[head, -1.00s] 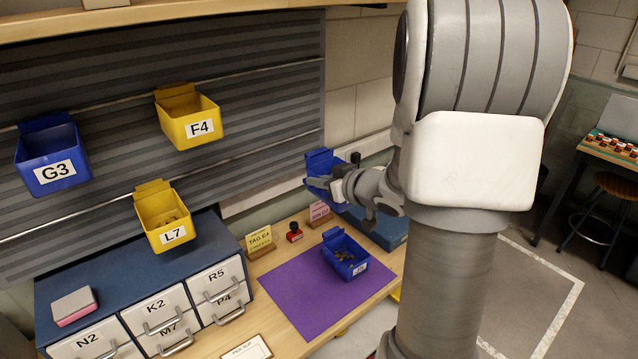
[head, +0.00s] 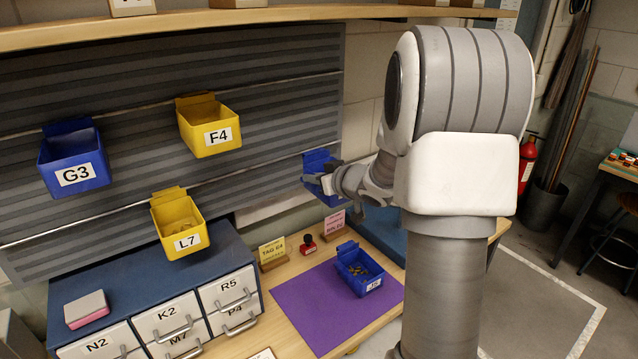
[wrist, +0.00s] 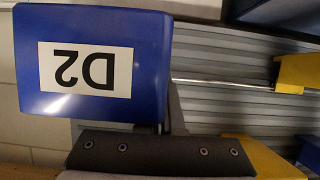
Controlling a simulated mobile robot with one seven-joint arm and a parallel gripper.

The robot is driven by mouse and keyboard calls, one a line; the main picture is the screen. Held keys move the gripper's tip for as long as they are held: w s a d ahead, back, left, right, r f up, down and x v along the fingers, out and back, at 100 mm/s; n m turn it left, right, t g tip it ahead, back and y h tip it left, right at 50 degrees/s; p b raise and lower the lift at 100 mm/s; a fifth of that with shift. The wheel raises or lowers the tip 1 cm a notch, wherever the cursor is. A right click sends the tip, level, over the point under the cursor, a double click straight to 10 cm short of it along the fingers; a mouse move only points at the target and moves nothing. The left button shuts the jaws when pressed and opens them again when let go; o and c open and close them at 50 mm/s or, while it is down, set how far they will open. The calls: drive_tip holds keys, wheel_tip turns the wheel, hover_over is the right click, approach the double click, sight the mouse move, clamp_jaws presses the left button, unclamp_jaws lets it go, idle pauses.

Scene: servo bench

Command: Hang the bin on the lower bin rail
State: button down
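A blue bin (head: 318,161) is in my gripper (head: 324,180), at the right end of the dark slatted panel. In the wrist view the bin (wrist: 150,60) fills the upper left, its D2 label upside down; a dark bar of my gripper lies below it. The fingertips' grip is partly hidden. The lower bin rail (head: 100,218) is a thin bright bar across the panel; it also shows in the wrist view (wrist: 225,85). Whether the bin's back touches the rail cannot be told. The yellow L7 bin (head: 178,222) hangs on this rail, to the left.
Blue G3 (head: 72,158) and yellow F4 (head: 208,122) bins hang on the upper rail. Drawers stand below. A blue bin with small parts (head: 358,268) sits on the purple mat (head: 310,305). The lower rail between L7 and the held bin is free.

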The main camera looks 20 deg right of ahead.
drive_tip(key=r+b+x, duration=0.1)
drive_tip(key=x, duration=0.6)
drive_tip(key=shift+w+b, duration=0.25)
drive_tip(key=shift+b, duration=0.05)
idle(0.3)
drive_tip(key=c, duration=1)
unclamp_jaws()
